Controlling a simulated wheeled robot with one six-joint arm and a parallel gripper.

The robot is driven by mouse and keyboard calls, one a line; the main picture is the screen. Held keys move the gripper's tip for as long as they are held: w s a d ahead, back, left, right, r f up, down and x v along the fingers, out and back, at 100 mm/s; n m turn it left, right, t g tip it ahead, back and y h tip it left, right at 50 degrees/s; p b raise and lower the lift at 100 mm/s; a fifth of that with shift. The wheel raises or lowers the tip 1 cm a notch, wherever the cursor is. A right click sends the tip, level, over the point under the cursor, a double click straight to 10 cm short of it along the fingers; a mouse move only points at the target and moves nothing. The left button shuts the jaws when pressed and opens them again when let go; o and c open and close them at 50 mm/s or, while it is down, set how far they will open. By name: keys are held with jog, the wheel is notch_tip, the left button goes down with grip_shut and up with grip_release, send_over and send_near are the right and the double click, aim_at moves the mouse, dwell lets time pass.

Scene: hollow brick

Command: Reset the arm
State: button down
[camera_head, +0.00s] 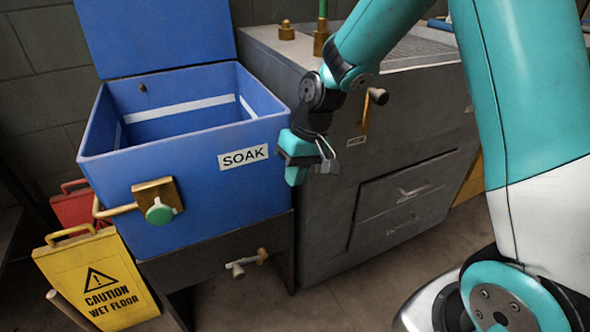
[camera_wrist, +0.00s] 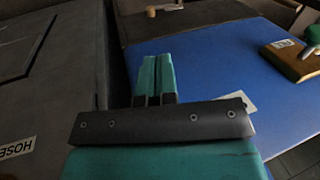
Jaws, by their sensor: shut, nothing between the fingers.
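My gripper (camera_head: 294,174) is in front of the right end of the blue SOAK bin's front, just right of its label. In the wrist view its two teal fingers (camera_wrist: 157,76) are pressed together with nothing between them. My arm comes down from the upper right, bent at the wrist. The blue bin (camera_head: 205,200) stands with its lid (camera_head: 155,35) raised and its inside visible. I cannot tell whether the gripper touches the bin; it appears apart from it.
A grey cabinet (camera_head: 400,145) with drawers stands right of the bin. A brass latch with a green knob (camera_head: 159,212) is on the bin's front. A handle (camera_head: 249,263) projects below the bin. A yellow wet-floor sign (camera_head: 98,280) stands at lower left. Floor (camera_head: 340,305) is open in front.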

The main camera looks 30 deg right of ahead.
dwell(0.4)
jog(key=s+a+r+n+p, duration=0.1)
jog(key=s+a+r+n, duration=0.25)
jog(key=s+r, duration=0.6)
jog(key=s+a+r+n+p, duration=0.1)
jog(key=s+a+r+n, duration=0.4)
jog(key=s, duration=0.8)
notch_tip(320, 180, up, 25)
jog(key=m+p, duration=0.2)
jog(key=p, duration=2.1)
jog(key=shift+w+d+f+m+y+p, duration=0.15)
jog(key=shift+w+d+m+y+p, duration=0.2)
jog(key=shift+w+d+y, duration=0.05)
